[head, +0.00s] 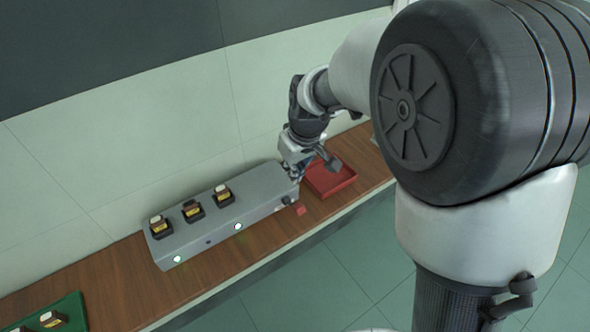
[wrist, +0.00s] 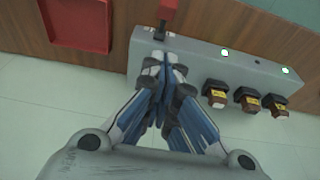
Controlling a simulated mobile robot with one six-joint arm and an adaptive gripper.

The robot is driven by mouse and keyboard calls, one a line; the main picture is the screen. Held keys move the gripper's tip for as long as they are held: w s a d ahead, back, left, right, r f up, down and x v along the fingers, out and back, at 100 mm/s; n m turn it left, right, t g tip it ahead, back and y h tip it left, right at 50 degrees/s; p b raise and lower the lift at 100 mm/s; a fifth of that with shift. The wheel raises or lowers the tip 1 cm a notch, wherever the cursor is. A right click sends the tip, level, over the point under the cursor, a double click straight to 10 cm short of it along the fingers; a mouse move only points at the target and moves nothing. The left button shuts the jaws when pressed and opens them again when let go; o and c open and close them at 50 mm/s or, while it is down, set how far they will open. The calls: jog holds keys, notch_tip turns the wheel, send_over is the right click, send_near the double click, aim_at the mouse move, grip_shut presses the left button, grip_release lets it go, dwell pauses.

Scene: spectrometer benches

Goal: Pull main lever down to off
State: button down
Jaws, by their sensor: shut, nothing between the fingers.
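The main lever has a red handle (wrist: 169,10) on a short dark stem at one end of the long grey box (wrist: 200,57). In the head view, the red handle (head: 300,210) sticks out past the front right end of the grey box (head: 215,218). I cannot tell its exact angle. My gripper (wrist: 168,52) is shut and empty, with its fingertips over the box top close behind the lever stem. They look apart from the red handle. In the head view, my gripper (head: 297,172) is above the right end of the box, its tips partly hidden.
A red tray (head: 330,179) lies right of the box. Several brown-and-yellow cells (wrist: 247,99) stand in black holders on the box. A green mat (head: 68,312) is far left. The tiled wall (head: 110,160) stands close behind.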

jog(key=b, duration=0.1)
send_over(294, 205)
jog(key=w+a, duration=0.1)
jog(key=w, duration=0.1)
notch_tip(294, 205, down, 6)
jog(key=shift+s+f, duration=0.1)
jog(key=f, duration=0.1)
jog(key=s+d+f+b, duration=0.1)
jog(key=shift+s+f, duration=0.15)
jog(key=shift+f, duration=0.15)
jog(key=shift+s+f, duration=0.15)
jog(key=shift+f, duration=0.15)
